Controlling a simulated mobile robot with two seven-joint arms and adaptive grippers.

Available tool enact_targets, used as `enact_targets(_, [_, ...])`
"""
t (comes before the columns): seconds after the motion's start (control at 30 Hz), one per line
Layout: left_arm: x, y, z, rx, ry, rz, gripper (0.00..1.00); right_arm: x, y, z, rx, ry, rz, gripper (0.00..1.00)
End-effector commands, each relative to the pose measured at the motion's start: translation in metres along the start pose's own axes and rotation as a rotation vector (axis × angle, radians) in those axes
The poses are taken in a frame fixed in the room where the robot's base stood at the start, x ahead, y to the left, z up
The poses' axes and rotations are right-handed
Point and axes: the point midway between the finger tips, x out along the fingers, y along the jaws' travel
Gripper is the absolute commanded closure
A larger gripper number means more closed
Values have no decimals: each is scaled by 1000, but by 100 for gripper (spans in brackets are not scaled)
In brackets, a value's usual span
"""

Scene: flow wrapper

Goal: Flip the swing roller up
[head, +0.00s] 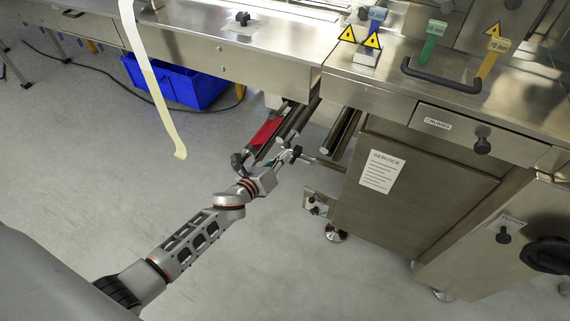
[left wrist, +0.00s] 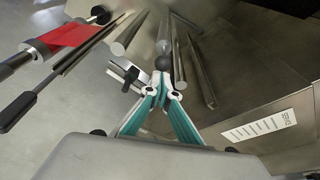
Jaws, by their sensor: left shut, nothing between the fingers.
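Several rollers and bars stick out below the machine, and I cannot tell for certain which is the swing roller. A steel rod (head: 325,163) ends in a black knob (head: 297,152) just beyond my left gripper (head: 283,161). In the left wrist view the gripper's teal fingers (left wrist: 160,90) are shut and empty. Their tips are at or just below the dark ball knob (left wrist: 164,63); I cannot tell whether they touch it. Thicker steel rollers show behind, one of them at the upper left of the knob (left wrist: 129,34). My right gripper is not in view.
A red roll (head: 266,132) sits left of the gripper and also shows in the left wrist view (left wrist: 76,36). The steel cabinet with a service sheet (head: 382,172) stands close on the right. A blue crate (head: 178,84) is on the floor; open floor lies in front.

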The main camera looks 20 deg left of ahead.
Motion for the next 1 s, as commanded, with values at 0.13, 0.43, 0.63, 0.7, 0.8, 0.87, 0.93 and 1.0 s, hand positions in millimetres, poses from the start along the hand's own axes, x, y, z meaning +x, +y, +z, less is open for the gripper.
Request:
enact_targets(0.13, [-3,-22,52,145,-28,19,100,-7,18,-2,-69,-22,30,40])
enact_targets(0.43, [-14,-45,92,398,-27,84,100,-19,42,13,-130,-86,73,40])
enact_targets(0.63, [-19,-57,104,523,-20,120,100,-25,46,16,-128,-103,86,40])
enact_targets(0.7, [-20,-60,107,556,-17,129,100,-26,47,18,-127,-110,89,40])
enact_targets(0.8, [-22,-63,108,594,-13,139,100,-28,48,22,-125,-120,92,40])
enact_targets(0.87, [-23,-64,108,611,-11,144,100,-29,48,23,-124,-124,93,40])
enact_targets(0.93, [-23,-66,108,625,-9,149,100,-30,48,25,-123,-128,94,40])
enact_targets(1.0, [-24,-67,108,635,-8,150,100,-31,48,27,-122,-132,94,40])
